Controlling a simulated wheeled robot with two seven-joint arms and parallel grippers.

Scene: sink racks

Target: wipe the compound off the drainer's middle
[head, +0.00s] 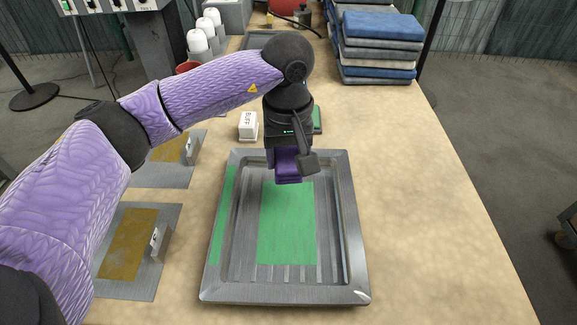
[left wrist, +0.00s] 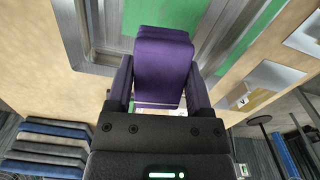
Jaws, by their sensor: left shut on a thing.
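The drainer is a grey metal tray (head: 285,295) with a raised rim and ribs, lying on the table. A green patch of compound (head: 287,225) covers its middle, and a narrow green strip (head: 222,215) runs along its left side. My left gripper (head: 288,158) is shut on a purple pad (head: 289,172) over the drainer's far end, at the far edge of the middle patch. The pad also shows between the fingers in the left wrist view (left wrist: 162,60), with green (left wrist: 165,14) beyond it. I cannot tell whether the pad touches the drainer. My right gripper is out of view.
A white labelled block (head: 248,126) and a partly hidden green item (head: 318,120) stand behind the drainer. Two plates with brown patches (head: 125,240) lie at left. Folded blue and grey cloths (head: 380,45) are stacked at the back right. The table right of the drainer is clear.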

